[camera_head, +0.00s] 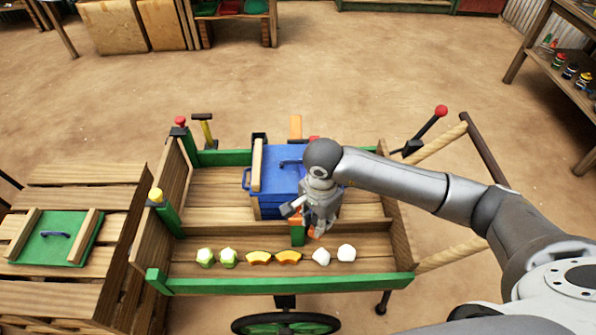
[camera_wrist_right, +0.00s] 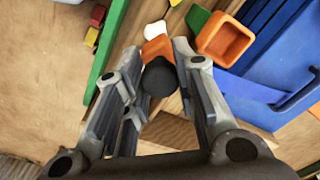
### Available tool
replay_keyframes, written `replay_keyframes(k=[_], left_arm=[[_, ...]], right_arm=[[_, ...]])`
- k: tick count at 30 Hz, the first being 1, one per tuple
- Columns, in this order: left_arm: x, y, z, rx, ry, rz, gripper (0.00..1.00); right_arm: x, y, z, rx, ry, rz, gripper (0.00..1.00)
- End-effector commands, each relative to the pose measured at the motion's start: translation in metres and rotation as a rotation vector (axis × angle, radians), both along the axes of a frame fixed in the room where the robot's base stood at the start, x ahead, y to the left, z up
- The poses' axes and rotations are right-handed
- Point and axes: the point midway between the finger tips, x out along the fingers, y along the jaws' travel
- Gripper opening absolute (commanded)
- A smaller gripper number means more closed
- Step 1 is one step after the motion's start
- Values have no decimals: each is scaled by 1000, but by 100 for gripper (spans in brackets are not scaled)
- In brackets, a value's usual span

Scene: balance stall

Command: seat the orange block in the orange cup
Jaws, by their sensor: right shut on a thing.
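The orange block (camera_wrist_right: 157,48), with a dark round knob, is between the fingers of my right gripper (camera_wrist_right: 157,62) in the right wrist view. The gripper is shut on it. In the head view the block (camera_head: 314,232) shows small below my right gripper (camera_head: 312,222), over the cart's front part. The orange cup (camera_wrist_right: 225,40) is square, open at the top and looks empty. It is beside the block, apart from it in the wrist view. In the head view the cup (camera_head: 295,220) is partly hidden by the gripper, above a green support (camera_head: 297,237). My left gripper is out of view.
A blue box (camera_head: 280,165) stands on the wooden cart behind the gripper. Green, orange and white pieces line the front shelf, with a white piece (camera_head: 346,252) at the right end. The cart's green front rail (camera_head: 290,283) edges it. A pallet table (camera_head: 80,190) stands left.

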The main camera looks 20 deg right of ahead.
Motion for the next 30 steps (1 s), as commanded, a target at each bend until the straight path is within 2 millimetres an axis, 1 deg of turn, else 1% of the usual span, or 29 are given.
replay_keyframes(k=[1, 9, 12, 15, 18, 21, 26, 30], left_arm=[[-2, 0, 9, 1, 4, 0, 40], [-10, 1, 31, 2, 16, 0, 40], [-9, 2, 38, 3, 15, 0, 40], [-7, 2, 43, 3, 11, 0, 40], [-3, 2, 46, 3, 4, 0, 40], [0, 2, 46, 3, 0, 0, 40], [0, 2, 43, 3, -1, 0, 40], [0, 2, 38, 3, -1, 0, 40]], right_arm=[[9, 3, 10, 1, -2, -93, 1], [51, 14, 39, 5, -1, -635, 1], [63, 18, 48, 5, 0, -811, 1], [73, 21, 55, 5, 0, -949, 1], [79, 22, 59, 4, 1, -1040, 1], [82, 23, 60, 4, 2, -1086, 0], [82, 23, 55, 4, 2, -1101, 0], [82, 23, 47, 4, 3, -1099, 0]])
